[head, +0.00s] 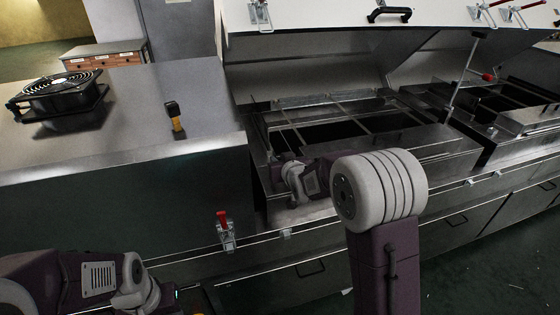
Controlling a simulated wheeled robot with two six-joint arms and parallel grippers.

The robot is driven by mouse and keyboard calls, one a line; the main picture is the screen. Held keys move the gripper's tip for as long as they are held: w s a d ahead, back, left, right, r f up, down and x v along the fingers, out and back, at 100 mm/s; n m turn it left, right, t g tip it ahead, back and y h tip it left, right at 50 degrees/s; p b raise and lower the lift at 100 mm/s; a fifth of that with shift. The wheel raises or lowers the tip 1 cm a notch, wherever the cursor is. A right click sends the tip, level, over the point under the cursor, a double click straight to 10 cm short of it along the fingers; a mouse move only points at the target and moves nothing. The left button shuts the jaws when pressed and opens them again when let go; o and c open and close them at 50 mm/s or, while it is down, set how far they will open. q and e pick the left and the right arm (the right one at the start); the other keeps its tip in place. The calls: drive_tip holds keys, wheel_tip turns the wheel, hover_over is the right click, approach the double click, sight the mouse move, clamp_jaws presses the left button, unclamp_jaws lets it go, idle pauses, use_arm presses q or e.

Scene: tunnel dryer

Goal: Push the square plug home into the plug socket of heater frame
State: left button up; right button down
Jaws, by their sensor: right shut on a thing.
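The heater frame (345,104) is a metal grid with dark openings, lying in the opened bay of the dryer. My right gripper (275,160) is at the near left corner of this frame, small and partly hidden by its own wrist. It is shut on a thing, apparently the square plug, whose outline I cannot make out. The plug socket cannot be picked out either, so I cannot tell whether plug and socket touch. My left gripper (150,296) is low at the left, in front of the dryer's side, its fingers not clear.
A black fan (62,95) and a small black and yellow object (174,116) stand on the steel top at left. A red-handled toggle clamp (225,231) is on the front. The raised hood (330,20) overhangs the bay. A second open bay is at right.

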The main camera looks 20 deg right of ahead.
idle(0.9)
drive_tip(key=shift+f+b, duration=1.5)
drive_tip(key=shift+b, duration=0.15)
drive_tip(key=c, duration=1.1)
unclamp_jaws()
drive_tip(key=shift+s+r, duration=0.1)
drive_tip(key=v, duration=0.8)
drive_tip(key=shift+s+r, duration=0.15)
drive_tip(key=shift+s, duration=0.25)
